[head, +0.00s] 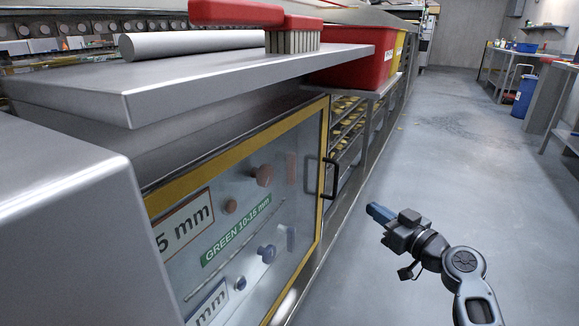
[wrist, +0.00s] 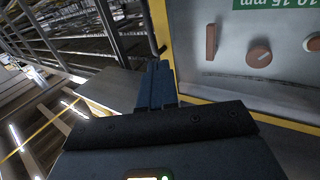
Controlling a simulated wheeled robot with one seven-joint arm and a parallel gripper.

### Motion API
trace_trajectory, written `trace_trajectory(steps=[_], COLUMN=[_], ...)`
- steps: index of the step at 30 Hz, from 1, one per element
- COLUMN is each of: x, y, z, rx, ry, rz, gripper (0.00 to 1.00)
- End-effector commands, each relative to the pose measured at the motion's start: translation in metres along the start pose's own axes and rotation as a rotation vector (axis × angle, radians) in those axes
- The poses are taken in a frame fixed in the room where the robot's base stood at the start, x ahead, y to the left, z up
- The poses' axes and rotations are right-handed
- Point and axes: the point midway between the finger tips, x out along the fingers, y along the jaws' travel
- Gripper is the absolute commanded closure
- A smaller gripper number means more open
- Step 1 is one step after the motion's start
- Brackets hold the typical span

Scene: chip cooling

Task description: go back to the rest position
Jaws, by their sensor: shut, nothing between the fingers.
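My gripper (head: 378,212) is at the lower right of the head view, held out over the open floor, with a clear gap to the cabinet front. Its blue fingers are together with nothing between them. In the wrist view the gripper (wrist: 158,85) points up the picture, its fingertips appearing near the yellow door edge and dark handle. My arm reaches in from the lower right corner of the head view.
A yellow-framed glass door (head: 225,235) with a dark handle (head: 331,178) is left of my gripper. A metal shelf (head: 200,85) above holds a red brush (head: 292,36) and a grey roller (head: 190,43). Red bin (head: 358,70) stands behind. The floor (head: 440,130) to the right is free.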

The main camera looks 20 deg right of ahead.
Motion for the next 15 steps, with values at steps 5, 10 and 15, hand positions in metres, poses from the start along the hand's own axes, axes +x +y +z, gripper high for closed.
trace_trajectory(steps=[5,10,15], x=[-0.002,-0.028,-0.08], y=[-0.004,-0.032,-0.078], z=[0.005,0.044,0.094], rx=[0.004,0.038,0.077], ry=[-0.008,-0.081,-0.183], rz=[0.003,0.041,0.11], gripper=[1.0,1.0,1.0])
